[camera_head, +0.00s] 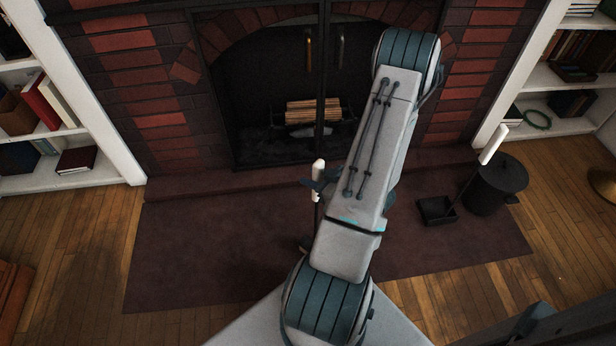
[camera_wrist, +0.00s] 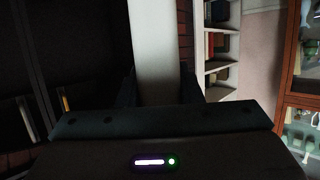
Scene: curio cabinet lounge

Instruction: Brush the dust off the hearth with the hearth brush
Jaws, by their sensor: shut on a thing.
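The hearth brush has a white handle (camera_head: 318,167) and a thin dark shaft. It stands roughly upright over the hearth, its lower end partly hidden by my arm. My gripper (camera_head: 316,184) is shut on the handle. In the wrist view the pale handle (camera_wrist: 155,45) runs up between the two fingers of my gripper (camera_wrist: 157,88). The hearth (camera_head: 200,245) is a dark red-brown slab in front of the fireplace. I cannot make out dust on it; my arm covers its middle. Whether the bristles touch the slab I cannot tell.
A black dustpan (camera_head: 436,211) with a white upright handle and a black bucket (camera_head: 497,184) stand at the hearth's right end. Behind is the brick fireplace with logs (camera_head: 313,111). White bookshelves (camera_head: 105,130) flank it. The hearth's left part is clear.

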